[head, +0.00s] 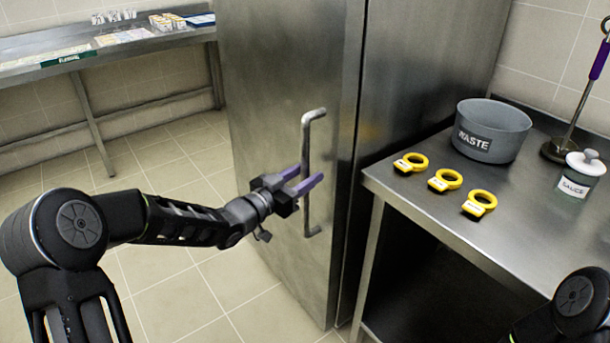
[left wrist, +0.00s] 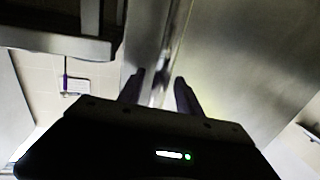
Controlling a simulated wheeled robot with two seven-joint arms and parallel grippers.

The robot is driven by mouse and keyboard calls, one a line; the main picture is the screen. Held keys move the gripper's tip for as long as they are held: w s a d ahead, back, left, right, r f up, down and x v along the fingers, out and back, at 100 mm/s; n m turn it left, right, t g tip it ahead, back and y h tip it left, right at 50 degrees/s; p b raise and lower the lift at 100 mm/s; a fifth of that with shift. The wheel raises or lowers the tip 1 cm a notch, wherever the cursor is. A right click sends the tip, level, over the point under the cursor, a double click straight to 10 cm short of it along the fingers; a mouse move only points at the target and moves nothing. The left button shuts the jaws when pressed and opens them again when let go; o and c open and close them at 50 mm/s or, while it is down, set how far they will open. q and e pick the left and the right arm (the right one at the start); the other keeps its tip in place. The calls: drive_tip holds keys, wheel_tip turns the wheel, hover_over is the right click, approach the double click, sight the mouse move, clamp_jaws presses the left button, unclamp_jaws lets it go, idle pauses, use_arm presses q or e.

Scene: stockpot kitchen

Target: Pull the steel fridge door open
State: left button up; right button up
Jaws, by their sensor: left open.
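The steel fridge door (head: 270,95) stands in the middle of the head view and looks closed. Its vertical bar handle (head: 306,150) is near the door's right edge. My left gripper (head: 306,179) is open at the handle's middle, with its purple fingers pointing at the door and the bar close to them. In the left wrist view the handle (left wrist: 163,85) shows between the two dark fingers of the left gripper (left wrist: 158,82). I cannot tell whether the fingers touch the bar. My right gripper is not in view; only part of my right arm shows at the lower right.
A steel counter (head: 440,235) stands right of the fridge with a grey WASTE pot (head: 490,128), several yellow rings (head: 445,179) and a sauce jar (head: 581,174). A steel table (head: 150,45) is at the back left. The tiled floor (head: 190,290) before the door is clear.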

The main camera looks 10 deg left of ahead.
use_arm(q)
clamp_jaws()
idle(0.5)
idle(1.0)
